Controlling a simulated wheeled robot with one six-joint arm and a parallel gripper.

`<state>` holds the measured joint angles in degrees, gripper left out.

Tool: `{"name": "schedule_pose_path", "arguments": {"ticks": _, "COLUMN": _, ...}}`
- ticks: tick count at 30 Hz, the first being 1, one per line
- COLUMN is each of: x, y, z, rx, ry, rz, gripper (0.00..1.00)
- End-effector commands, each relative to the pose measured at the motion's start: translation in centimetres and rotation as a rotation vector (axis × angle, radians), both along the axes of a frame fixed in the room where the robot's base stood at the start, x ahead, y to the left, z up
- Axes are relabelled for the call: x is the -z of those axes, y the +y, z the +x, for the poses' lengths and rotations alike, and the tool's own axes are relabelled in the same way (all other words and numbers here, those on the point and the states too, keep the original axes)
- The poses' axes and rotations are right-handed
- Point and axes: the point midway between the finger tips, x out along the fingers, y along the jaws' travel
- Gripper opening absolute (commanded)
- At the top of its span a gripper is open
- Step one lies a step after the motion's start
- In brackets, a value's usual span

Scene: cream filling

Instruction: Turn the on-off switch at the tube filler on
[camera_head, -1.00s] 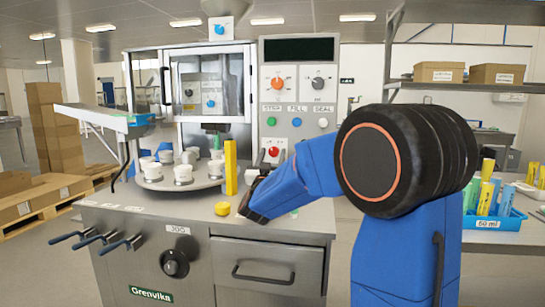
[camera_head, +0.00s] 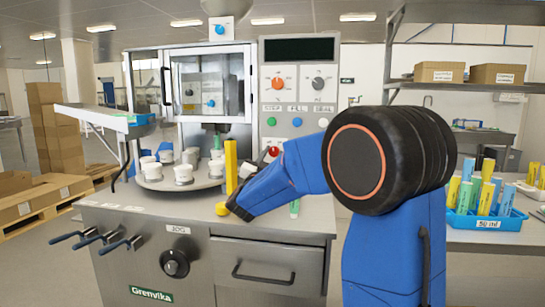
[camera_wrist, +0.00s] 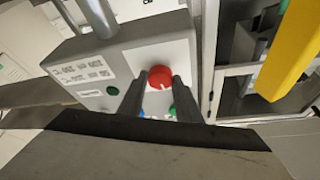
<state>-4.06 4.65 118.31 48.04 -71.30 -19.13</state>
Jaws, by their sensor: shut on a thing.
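The tube filler (camera_head: 205,235) is a steel machine with a control panel (camera_head: 300,95) at its back right. The wrist view shows a red round knob (camera_wrist: 160,74) with a small white mark, on a light grey box face (camera_wrist: 175,53). My gripper (camera_wrist: 166,82) has its two dark fingers at this red knob, closed on it.
A yellow upright post (camera_head: 231,165) stands close left of my wrist and also shows in the wrist view (camera_wrist: 290,50). A round table (camera_head: 160,185) with white holders is further left. Blue bin (camera_head: 487,224) with tubes stands at the right.

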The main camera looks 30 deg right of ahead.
Motion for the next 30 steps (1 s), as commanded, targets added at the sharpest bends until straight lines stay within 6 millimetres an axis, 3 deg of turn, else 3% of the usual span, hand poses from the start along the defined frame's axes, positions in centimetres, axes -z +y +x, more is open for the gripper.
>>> {"name": "schedule_pose_path", "arguments": {"ticks": 15, "x": -0.16, "y": 0.24, "z": 0.18, "rx": 0.0, "ry": -0.273, "rz": 0.371, "gripper": 0.09}}
{"name": "schedule_pose_path", "arguments": {"ticks": 30, "x": -0.19, "y": 0.27, "z": 0.18, "rx": 0.001, "ry": -0.4, "rz": 0.546, "gripper": 0.09}}
